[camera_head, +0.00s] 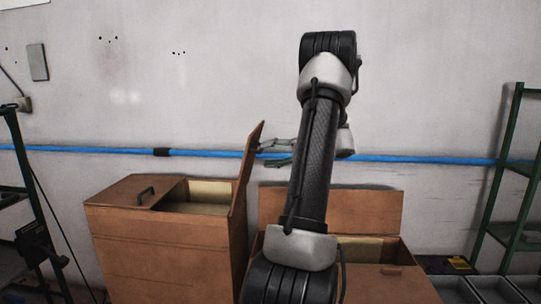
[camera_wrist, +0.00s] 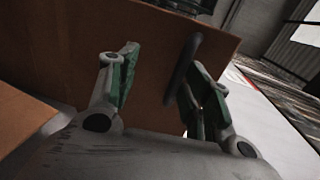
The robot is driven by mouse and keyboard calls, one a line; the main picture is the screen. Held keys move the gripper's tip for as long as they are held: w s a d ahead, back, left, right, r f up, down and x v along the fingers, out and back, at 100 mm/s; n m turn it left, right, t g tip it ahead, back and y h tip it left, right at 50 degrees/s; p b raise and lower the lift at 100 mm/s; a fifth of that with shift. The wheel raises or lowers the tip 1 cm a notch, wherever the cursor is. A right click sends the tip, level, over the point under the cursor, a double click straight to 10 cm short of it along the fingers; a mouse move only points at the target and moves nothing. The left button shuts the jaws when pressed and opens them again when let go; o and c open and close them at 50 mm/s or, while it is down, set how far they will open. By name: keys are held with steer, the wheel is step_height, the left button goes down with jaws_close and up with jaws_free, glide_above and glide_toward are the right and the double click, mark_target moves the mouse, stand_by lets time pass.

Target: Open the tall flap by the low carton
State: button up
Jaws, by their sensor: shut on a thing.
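The tall carton (camera_head: 165,255) stands at the left, its top part covered and part open. Its tall flap (camera_head: 246,180) stands raised on the right side, leaning slightly right at the top. The low carton (camera_head: 375,285) stands to the right, partly behind my arm. My gripper (camera_head: 268,153) reaches left to the flap's right face near its upper part. In the wrist view the flap (camera_wrist: 150,35) fills the upper middle. A dark handle (camera_wrist: 182,68) on it lies by the right finger. My gripper (camera_wrist: 158,75) is shut on this handle; the exact contact is partly hidden.
A second panel (camera_head: 365,211) stands up behind the low carton. A blue pipe (camera_head: 420,160) runs along the wall. Green shelving (camera_head: 497,185) and grey bins (camera_head: 455,290) stand at the right.

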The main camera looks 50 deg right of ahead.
steer(key=shift+s+a+f, duration=0.1)
steer(key=shift+f, duration=0.1)
steer(key=v, duration=1.2)
steer(key=shift+r, duration=0.1)
